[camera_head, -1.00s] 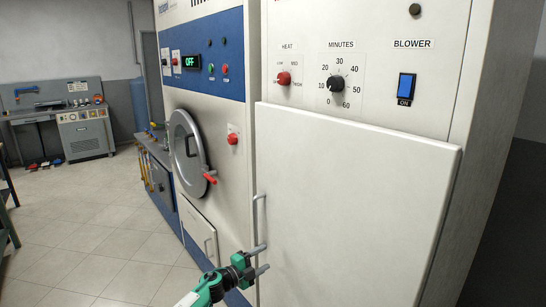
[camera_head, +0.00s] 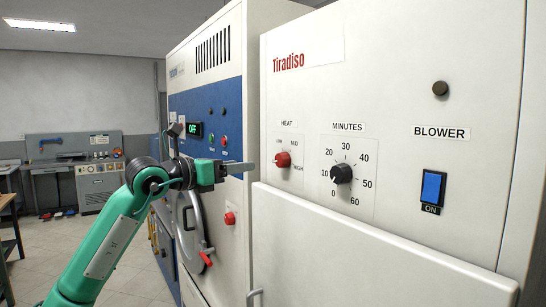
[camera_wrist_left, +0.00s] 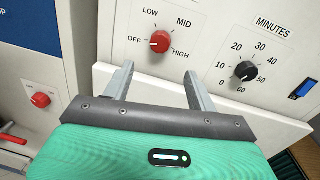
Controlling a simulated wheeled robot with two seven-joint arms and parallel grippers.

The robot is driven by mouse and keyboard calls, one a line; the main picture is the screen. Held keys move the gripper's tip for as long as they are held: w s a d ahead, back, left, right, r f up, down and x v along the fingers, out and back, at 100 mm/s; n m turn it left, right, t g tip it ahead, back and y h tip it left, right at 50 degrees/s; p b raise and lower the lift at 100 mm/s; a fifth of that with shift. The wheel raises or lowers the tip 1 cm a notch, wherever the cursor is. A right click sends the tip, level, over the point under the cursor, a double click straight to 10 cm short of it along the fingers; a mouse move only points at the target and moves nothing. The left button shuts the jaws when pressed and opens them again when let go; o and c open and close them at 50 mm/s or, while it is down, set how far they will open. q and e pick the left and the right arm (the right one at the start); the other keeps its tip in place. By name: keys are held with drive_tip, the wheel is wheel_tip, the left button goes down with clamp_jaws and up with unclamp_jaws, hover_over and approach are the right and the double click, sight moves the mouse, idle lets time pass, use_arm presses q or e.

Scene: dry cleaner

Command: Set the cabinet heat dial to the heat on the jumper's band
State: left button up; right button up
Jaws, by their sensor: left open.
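The heat dial is a red knob (camera_head: 282,159) on the white cabinet (camera_head: 400,105), under a HEAT label. In the left wrist view the same red knob (camera_wrist_left: 160,41) has OFF, LOW, MID and HIGH around it, and its pale mark seems to face OFF. My left gripper (camera_head: 246,167) is level with the knob, just left of it and apart from it. In the left wrist view its two fingers (camera_wrist_left: 158,73) are spread and empty, just below the knob. The jumper and its band are not in view. My right gripper is not in view.
A black MINUTES dial (camera_head: 341,173) and a blue BLOWER switch (camera_head: 433,187) sit right of the heat dial. The cabinet's door (camera_head: 380,262) juts out below them. Another machine with a red knob (camera_head: 230,218) and round door (camera_head: 190,225) stands at left.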

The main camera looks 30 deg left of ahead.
sight(279, 161)
use_arm(q)
drive_tip(key=p+x, duration=0.5)
drive_tip(key=x, duration=0.5)
drive_tip(key=shift+w+d+r, duration=0.15)
drive_tip(key=shift+w+d, duration=0.05)
drive_tip(key=shift+w, duration=0.15)
drive_tip(key=shift+w+d+p, duration=0.1)
drive_tip(key=shift+w+p, duration=0.15)
drive_tip(key=shift+p, duration=0.05)
drive_tip(key=shift+w, duration=0.2)
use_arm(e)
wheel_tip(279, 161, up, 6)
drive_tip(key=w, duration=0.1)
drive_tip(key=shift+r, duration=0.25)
use_arm(q)
drive_tip(key=c, duration=1)
